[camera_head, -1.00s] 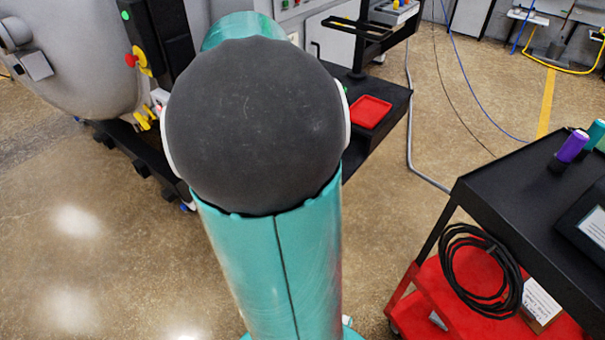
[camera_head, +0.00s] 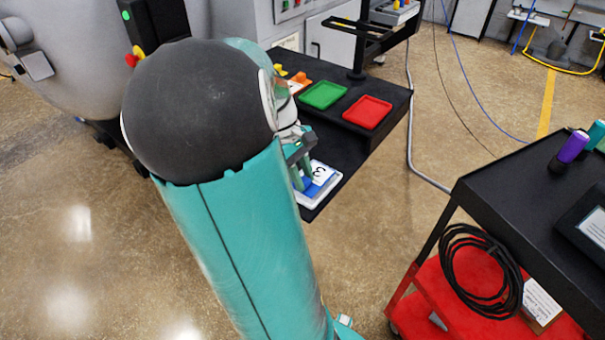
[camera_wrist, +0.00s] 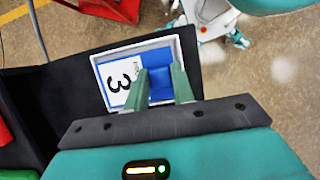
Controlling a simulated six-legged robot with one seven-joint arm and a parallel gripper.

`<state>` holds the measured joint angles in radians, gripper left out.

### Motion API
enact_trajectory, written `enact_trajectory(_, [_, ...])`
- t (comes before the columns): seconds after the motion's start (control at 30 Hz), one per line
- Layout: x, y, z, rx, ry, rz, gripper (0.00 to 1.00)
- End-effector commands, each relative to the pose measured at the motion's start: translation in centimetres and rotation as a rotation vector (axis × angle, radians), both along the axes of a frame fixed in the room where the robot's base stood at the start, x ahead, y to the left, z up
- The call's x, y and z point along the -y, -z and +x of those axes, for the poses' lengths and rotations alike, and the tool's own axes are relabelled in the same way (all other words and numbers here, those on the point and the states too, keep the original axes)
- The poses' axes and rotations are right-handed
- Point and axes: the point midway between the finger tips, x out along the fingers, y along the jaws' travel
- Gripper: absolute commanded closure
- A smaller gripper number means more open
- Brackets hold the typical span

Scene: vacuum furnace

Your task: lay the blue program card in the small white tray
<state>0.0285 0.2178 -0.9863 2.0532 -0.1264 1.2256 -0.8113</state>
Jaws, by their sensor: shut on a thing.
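The blue program card (camera_wrist: 152,55) carries a white label with a black 3 and shows at the small white tray (camera_wrist: 99,71) in the wrist view. My gripper (camera_wrist: 161,75) is shut on a raised blue part of the card, with its green fingers on either side. The card appears within the tray's rim; whether it rests on the floor of the tray I cannot tell. In the head view, my gripper (camera_head: 301,178), the card (camera_head: 320,172) and the tray (camera_head: 327,190) show at the near end of the black bench, partly hidden by my arm.
A green tray (camera_head: 323,95) and a red tray (camera_head: 367,112) stand on the raised shelf of the bench, with orange items (camera_head: 299,82) beside them. A black-topped red cart (camera_head: 500,200) stands at the right. Open floor lies between bench and cart.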

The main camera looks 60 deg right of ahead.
Motion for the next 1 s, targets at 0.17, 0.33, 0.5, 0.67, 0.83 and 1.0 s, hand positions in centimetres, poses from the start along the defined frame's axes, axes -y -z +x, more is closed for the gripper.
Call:
enact_trajectory(0.17, [0.0,0.5,0.0,-0.001,0.0,0.001,0.97])
enact_trajectory(0.33, [0.0,0.9,0.0,0.0,0.0,0.001,0.97])
enact_trajectory(0.5, [0.0,0.9,0.0,0.0,0.0,0.001,0.56])
enact_trajectory(0.67, [0.0,0.9,0.0,0.0,0.0,0.001,0.54])
enact_trajectory(0.83, [0.0,0.7,0.0,0.001,0.0,0.0,0.54])
enact_trajectory(1.0, [0.1,-0.9,0.3,0.003,-0.002,-0.002,0.54])
